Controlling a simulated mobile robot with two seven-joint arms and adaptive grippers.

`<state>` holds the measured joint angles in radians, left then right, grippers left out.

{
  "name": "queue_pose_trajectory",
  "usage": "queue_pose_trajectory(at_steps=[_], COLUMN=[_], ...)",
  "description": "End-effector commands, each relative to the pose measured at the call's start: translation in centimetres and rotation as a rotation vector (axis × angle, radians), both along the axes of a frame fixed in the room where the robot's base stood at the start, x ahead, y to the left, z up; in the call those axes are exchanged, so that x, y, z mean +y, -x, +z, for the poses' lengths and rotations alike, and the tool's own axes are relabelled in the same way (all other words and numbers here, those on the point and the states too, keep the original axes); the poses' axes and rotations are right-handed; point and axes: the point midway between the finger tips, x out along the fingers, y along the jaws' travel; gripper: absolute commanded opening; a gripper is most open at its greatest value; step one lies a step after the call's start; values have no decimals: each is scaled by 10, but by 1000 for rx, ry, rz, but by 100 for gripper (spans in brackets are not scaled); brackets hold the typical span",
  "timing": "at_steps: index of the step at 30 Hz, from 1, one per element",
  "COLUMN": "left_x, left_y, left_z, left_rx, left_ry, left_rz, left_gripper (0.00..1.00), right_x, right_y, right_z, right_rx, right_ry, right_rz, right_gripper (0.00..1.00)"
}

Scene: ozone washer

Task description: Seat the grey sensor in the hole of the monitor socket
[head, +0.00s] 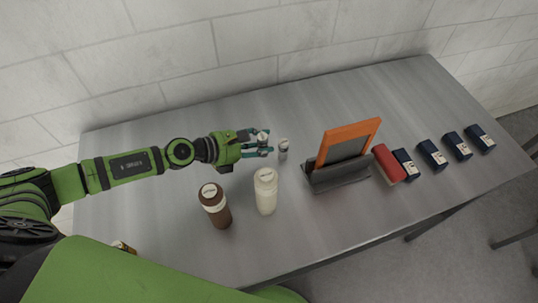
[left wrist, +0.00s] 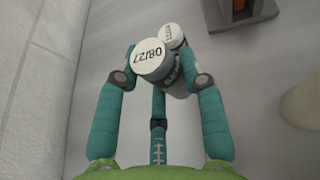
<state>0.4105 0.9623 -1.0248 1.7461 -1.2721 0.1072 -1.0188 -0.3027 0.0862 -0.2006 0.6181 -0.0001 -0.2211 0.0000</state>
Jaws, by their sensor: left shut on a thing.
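My left gripper (head: 265,144) is shut on a small grey cylinder with a white top (head: 262,135) over the table's back half. In the left wrist view, the white top marked 08/27 (left wrist: 152,57) sits between the teal fingers of the gripper (left wrist: 152,78); most of its body is hidden. A second small grey cylinder with a white top (head: 283,149) stands just right of the gripper; in the left wrist view it shows behind the held one (left wrist: 171,36). I cannot tell which is the sensor. No socket hole is clearly visible. My right gripper is not in view.
An orange-framed panel (head: 348,125) on a dark grey stand (head: 338,175) stands to the right. A red block (head: 388,163) and several dark blue boxes (head: 432,153) lie beyond it. Brown (head: 214,205) and cream (head: 266,192) bottles stand in front. A wall is behind the table.

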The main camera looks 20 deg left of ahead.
Motion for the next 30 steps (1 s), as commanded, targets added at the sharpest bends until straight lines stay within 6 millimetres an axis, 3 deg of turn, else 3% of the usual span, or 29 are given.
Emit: queue_pose_trajectory(at_steps=[11, 26, 27, 28, 30], left_x=[-1, 0, 0, 0, 0], left_y=[0, 0, 0, 0, 0], left_z=[-46, -53, -52, -52, -52], left_rx=[1, -2, -2, -2, -2], left_ry=[3, 1, 1, 0, 0], left_rz=[1, 1, 1, 1, 1], left_gripper=[7, 7, 47, 59, 63], right_x=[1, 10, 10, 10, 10], right_y=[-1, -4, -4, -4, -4], right_z=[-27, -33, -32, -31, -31], right_rx=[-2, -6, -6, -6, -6], right_ry=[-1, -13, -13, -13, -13], right_rz=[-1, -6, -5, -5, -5], right_gripper=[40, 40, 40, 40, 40])
